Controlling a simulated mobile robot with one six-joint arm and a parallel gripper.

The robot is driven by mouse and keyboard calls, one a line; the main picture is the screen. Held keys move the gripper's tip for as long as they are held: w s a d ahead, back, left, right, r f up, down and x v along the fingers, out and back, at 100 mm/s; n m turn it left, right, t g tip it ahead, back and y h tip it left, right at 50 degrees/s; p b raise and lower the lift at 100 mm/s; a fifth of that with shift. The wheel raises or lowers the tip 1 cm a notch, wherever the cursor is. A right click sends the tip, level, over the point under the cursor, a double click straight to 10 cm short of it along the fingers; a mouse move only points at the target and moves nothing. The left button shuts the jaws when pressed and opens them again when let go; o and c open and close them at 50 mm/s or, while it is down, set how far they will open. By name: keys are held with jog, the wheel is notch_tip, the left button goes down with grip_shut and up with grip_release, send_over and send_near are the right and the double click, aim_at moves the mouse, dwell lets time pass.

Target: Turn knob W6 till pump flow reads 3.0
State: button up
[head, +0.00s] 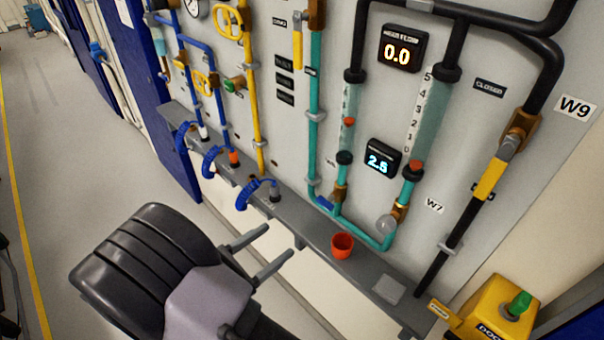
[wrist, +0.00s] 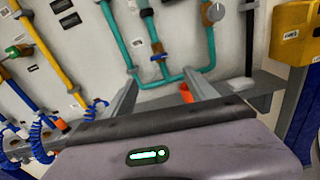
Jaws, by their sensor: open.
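My gripper (head: 280,241) is open and empty, its two fingers apart, short of the panel and its lower ledge. It also shows in the wrist view (wrist: 165,80). No W6 label is readable. A brass valve with a blue part (head: 326,203) sits under the left flow tube (head: 347,122); it also shows in the wrist view (wrist: 158,48). A round grey knob (head: 386,225) under the right flow tube (head: 422,128) has a W7 label (head: 434,205) beside it. A cyan display (head: 383,159) reads about 2.6; its caption is too small to read. An orange display (head: 401,50) reads 0.0.
A grey ledge (head: 318,232) along the panel bears a red cup (head: 342,245) and blue coiled hoses (head: 254,191). A yellow-handled valve (head: 489,180) is near W9. The floor at left is open.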

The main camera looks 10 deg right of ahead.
aim_at(322, 205)
jog(key=b+x, duration=0.3)
jog(key=x, duration=1.4)
jog(key=shift+w, duration=0.2)
jog(key=c, duration=1.3)
jog(key=shift+m+b, duration=0.5)
jog(key=shift+c, duration=0.4)
jog(key=shift+m+b, duration=0.3)
jog(key=shift+m, duration=0.6)
jog(key=o, duration=1.4)
